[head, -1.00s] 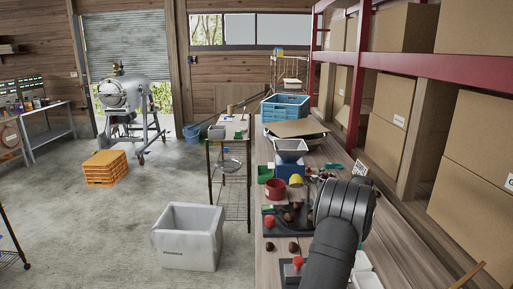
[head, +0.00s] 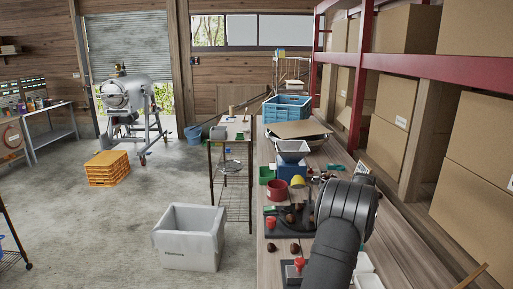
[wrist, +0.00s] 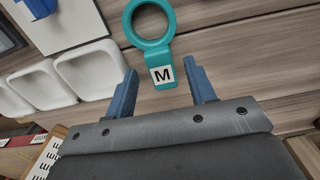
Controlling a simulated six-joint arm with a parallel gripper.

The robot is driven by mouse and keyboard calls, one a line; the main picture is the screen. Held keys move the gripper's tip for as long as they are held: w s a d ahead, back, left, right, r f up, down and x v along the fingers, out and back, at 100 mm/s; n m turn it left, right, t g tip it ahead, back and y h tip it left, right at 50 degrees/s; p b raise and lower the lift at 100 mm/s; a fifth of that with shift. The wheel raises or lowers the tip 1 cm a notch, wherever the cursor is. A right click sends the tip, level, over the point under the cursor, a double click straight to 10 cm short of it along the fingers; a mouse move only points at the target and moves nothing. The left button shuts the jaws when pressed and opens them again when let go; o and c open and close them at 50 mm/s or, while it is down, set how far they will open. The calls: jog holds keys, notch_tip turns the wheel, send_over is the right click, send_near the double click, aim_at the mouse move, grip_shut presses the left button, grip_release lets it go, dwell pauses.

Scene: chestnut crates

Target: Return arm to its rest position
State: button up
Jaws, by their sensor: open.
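My arm (head: 335,245) reaches over the wooden workbench (head: 395,262) in the head view; its fingers are hidden there. In the wrist view my gripper (wrist: 160,82) is open, with two blue fingers apart and nothing held between them. A teal ring with a tab marked M (wrist: 152,38) lies on the wood just beyond the fingertips. Its tab shows between the fingers, apart from both. Several chestnuts (head: 295,248) lie on the bench beside my arm in the head view.
White trays (wrist: 88,68) stand left of the ring in the wrist view. On the bench are a red cup (head: 276,190), a blue-based hopper (head: 291,168) and a blue crate (head: 287,108). Cardboard boxes (head: 477,140) on a red-framed rack line the right side. A white bin (head: 188,238) stands on the floor.

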jog(key=shift+f, duration=0.9)
notch_tip(320, 180, up, 11)
notch_tip(320, 180, down, 12)
jog(key=shift+f, duration=0.1)
notch_tip(320, 180, up, 4)
jog(key=shift+r, duration=0.25)
jog(key=s+d+r, duration=0.6)
jog(key=s+r, duration=0.1)
jog(key=s, duration=0.2)
jog(key=w+a+f+n, duration=0.1)
jog(key=a+n, duration=0.3)
jog(key=a, duration=0.9)
jog(key=w+a+f+n, duration=0.1)
jog(key=a+f+n, duration=0.2)
jog(key=a, duration=1)
jog(key=w+a+f+n, duration=0.1)
jog(key=a+n, duration=0.5)
jog(key=a, duration=0.8)
jog(key=shift+w+f+n, duration=0.3)
jog(key=shift+f+n, duration=0.1)
jog(key=shift+d+m, duration=0.25)
jog(key=shift+m, duration=0.25)
